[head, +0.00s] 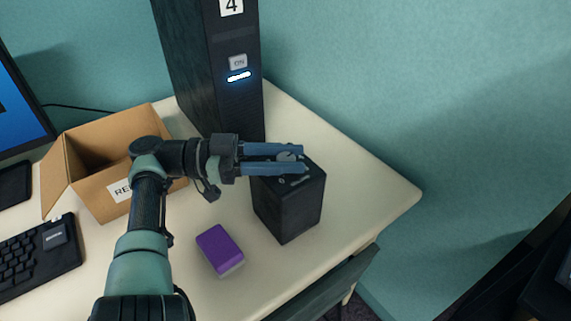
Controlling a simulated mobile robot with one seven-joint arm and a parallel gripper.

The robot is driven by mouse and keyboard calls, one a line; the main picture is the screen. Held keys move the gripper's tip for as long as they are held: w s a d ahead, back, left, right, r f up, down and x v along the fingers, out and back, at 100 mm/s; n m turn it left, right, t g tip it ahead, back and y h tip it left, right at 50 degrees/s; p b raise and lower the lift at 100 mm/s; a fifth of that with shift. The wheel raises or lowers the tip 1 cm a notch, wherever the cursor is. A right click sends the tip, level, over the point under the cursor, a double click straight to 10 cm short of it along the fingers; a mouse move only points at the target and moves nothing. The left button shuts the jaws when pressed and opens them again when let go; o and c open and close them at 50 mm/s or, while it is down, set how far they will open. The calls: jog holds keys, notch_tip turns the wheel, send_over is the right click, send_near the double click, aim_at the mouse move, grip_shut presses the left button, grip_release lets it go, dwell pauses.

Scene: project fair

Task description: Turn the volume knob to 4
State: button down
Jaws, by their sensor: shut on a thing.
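The volume knob (287,156) is a small grey knob on the top face of a black speaker box (288,208). The box stands upright near the right end of the table. My gripper (304,159) reaches in from the left over the box top, its two blue fingers on either side of the knob and shut on it. The fingers hide part of the knob and part of the top face. Small pale marks show on the top beside the knob, too small to read, so I cannot tell the knob's setting.
A tall black tower (190,75) with a "4" label and a lit ON button stands behind. A cardboard box (85,180) is at the left, a purple block (219,247) in front, a keyboard (30,262) at lower left. The tabletop (375,190) right of the speaker is clear.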

dwell(0.3)
jog(key=c, duration=0.5)
grip_release()
